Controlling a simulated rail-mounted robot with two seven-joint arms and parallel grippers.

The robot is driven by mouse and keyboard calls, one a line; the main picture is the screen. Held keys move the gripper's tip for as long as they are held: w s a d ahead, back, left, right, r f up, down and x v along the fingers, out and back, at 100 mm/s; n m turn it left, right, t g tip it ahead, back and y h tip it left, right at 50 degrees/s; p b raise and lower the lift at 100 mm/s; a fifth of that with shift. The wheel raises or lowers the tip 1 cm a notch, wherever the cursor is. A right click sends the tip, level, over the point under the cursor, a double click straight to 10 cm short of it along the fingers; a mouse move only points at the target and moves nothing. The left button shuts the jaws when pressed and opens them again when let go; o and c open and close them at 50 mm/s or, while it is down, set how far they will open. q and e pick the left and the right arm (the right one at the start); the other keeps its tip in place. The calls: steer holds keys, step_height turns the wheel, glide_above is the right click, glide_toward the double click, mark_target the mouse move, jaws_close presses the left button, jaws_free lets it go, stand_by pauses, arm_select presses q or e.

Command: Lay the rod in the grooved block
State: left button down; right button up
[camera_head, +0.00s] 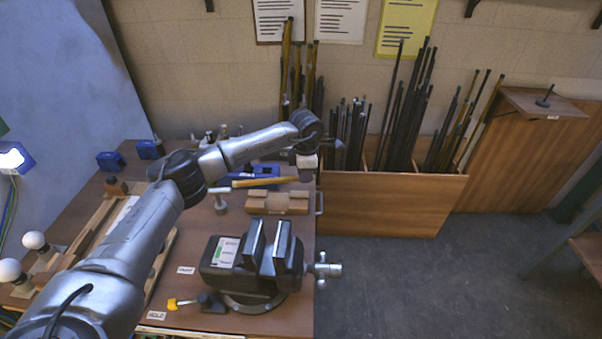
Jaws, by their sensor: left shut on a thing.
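The grooved block (278,203) is a light wooden piece with notches in its top, lying on the bench near its right edge. The rod (262,182) is a thin tan-gold bar with a dark right end. It lies roughly level across the view, just behind and above the block, apart from it as far as I can tell. My left gripper (306,176) points down at the rod's right end and is shut on it. The fingertips are small and partly hidden. My right gripper is not in view.
A dark vise (255,265) stands at the bench front, with a hammer (220,200) behind it. A blue tool (250,172) lies behind the rod. Right of the bench, a wooden bin (390,205) holds many upright rods. White bulbs (12,271) stand at left.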

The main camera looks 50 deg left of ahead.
arm_select(q)
steer(key=shift+w+d+m, duration=0.25)
steer(key=shift+w+m, duration=0.1)
steer(key=shift+m, duration=0.35)
steer(key=shift+s+a+f, duration=0.15)
steer(key=shift+s+f, duration=0.05)
steer(key=shift+f, duration=0.05)
steer(key=shift+f+b, duration=0.2)
steer(key=shift+b, duration=0.25)
steer(key=b, duration=0.4)
glide_above(307, 195)
steer(key=s+d, duration=0.1)
steer(key=s, duration=0.1)
steer(key=f, duration=0.4)
steer(key=shift+w+d+f, duration=0.2)
steer(key=shift+w, duration=0.05)
steer(key=shift+f+b, duration=0.5)
steer(key=shift+f, duration=1.45)
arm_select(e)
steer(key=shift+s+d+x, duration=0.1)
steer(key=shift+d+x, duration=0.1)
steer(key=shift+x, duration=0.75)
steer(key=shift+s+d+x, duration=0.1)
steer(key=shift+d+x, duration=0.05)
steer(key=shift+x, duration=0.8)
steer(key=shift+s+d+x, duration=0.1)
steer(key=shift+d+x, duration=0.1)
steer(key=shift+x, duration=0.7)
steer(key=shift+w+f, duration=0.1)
